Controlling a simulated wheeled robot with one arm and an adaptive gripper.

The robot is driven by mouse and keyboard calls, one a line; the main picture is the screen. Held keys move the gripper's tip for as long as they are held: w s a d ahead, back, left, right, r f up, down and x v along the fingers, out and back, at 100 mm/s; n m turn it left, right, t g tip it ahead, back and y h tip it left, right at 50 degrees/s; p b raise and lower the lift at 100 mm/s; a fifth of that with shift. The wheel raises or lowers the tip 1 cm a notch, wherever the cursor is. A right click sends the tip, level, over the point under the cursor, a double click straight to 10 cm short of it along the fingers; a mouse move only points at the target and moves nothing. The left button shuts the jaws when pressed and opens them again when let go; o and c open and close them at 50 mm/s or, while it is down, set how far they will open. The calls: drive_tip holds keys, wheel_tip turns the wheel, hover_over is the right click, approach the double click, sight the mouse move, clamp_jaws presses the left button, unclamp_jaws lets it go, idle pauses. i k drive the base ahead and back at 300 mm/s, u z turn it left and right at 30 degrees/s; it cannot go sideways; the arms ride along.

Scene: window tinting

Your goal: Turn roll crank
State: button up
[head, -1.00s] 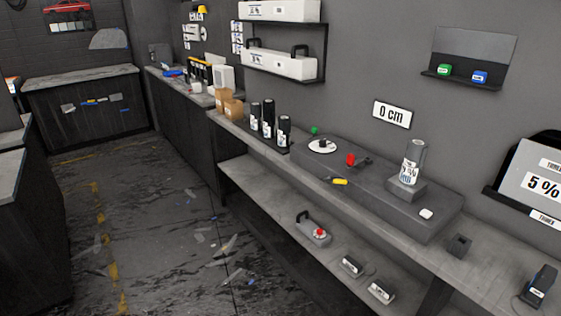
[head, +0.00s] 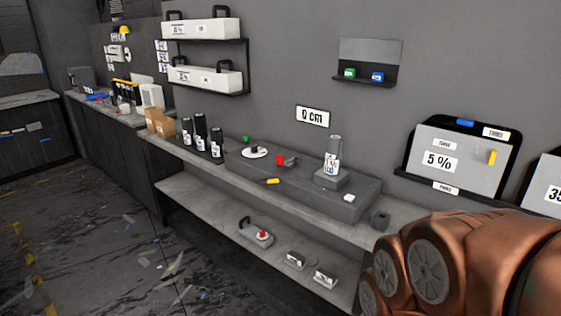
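A dark grey low block (head: 310,190) lies on the workbench along the wall. A white disc with a dark knob (head: 256,152), which looks like a crank, sits at its left end. A red piece (head: 281,160) stands beside the disc, with a dark part to its right. A film roll (head: 333,155) with a label stands upright on a raised grey base (head: 331,180) toward the right. My copper-coloured arm fills the lower right, apart from the crank; my gripper is out of view.
A "0 cm" sign (head: 312,117) hangs above the block. Dark rolls (head: 201,135) stand left of it, and a yellow tool (head: 273,181) lies at its front. The lower shelf (head: 215,200) holds small devices. Floor at left is open, with scattered scraps.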

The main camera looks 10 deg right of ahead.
sight(289, 162)
drive_tip(key=u, duration=0.6)
drive_tip(key=i, duration=1.55)
drive_tip(key=u, duration=0.25)
